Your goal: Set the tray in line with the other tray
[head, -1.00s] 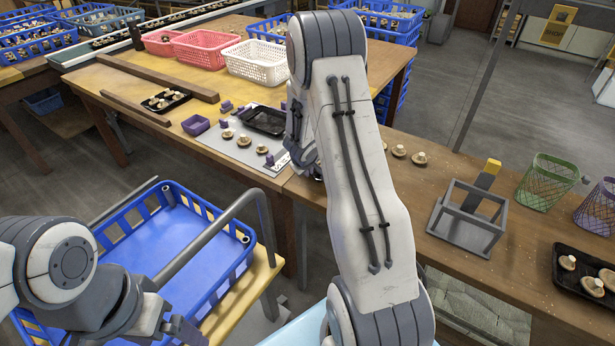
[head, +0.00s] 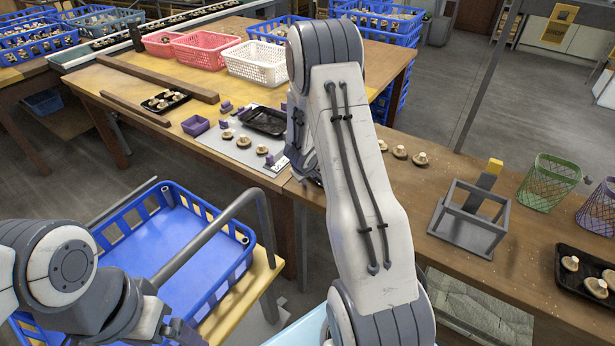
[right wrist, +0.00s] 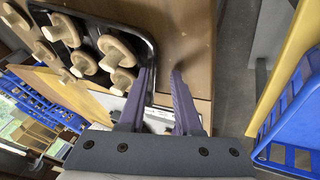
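A black tray (right wrist: 151,42) with several mushrooms lies at the upper left of the right wrist view. My right gripper (right wrist: 164,72) has two purple fingers spread apart. Its left finger overlaps the tray's near rim; I cannot tell whether they touch. In the head view my right arm hides this tray and most of that gripper. An empty black tray (head: 266,121) sits on the grey mat, and another black tray with mushrooms (head: 166,101) lies farther left. My left gripper (head: 183,331) is low at the left, its fingers unclear.
A grey mat (head: 240,155) carries mushrooms and small purple pieces. A purple bin (head: 196,125) stands beside it. A grey frame stand (head: 462,235), a green basket (head: 546,182) and another black tray (head: 563,254) are at right. A blue crate (head: 185,240) stands in front.

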